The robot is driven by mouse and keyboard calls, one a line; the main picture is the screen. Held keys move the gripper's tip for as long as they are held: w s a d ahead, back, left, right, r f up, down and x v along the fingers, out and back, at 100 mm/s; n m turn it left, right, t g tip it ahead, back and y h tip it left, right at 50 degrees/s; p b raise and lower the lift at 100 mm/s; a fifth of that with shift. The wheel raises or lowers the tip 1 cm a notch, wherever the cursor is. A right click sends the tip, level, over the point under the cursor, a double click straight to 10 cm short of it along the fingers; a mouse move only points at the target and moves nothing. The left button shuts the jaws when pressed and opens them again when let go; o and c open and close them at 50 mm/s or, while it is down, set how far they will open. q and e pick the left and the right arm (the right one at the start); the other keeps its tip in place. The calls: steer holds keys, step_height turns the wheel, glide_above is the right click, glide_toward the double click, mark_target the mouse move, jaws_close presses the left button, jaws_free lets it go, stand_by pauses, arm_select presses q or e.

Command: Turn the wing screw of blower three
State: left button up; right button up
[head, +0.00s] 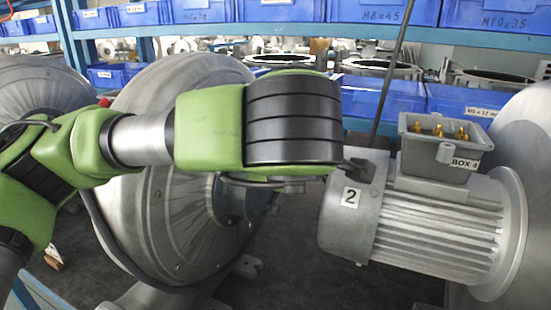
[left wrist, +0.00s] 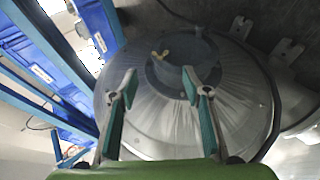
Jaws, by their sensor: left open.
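In the left wrist view a small brass wing screw (left wrist: 160,55) sits at the rim of a grey hub (left wrist: 188,60) on a large round metal blower housing (left wrist: 160,125). My left gripper (left wrist: 160,74) is open and empty, its teal-padded fingers spread in front of the hub. The screw appears between and beyond the fingertips; I cannot tell the distance. In the head view my left arm crosses in front of a blower housing (head: 165,215), hiding part of its hub and most of the gripper. No number three is readable. My right gripper is not in view.
In the head view a finned motor labelled 2 (head: 430,235) stands at right, close to my left wrist. On it is an open terminal box marked BOX 4 (head: 427,160) with brass posts. Another blower housing (head: 45,95) stands at left. Shelves with blue bins (head: 385,100) fill the back.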

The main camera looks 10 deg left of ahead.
arm_select(q)
steer(key=shift+s+r, duration=0.25)
steer(key=shift+s, duration=0.2)
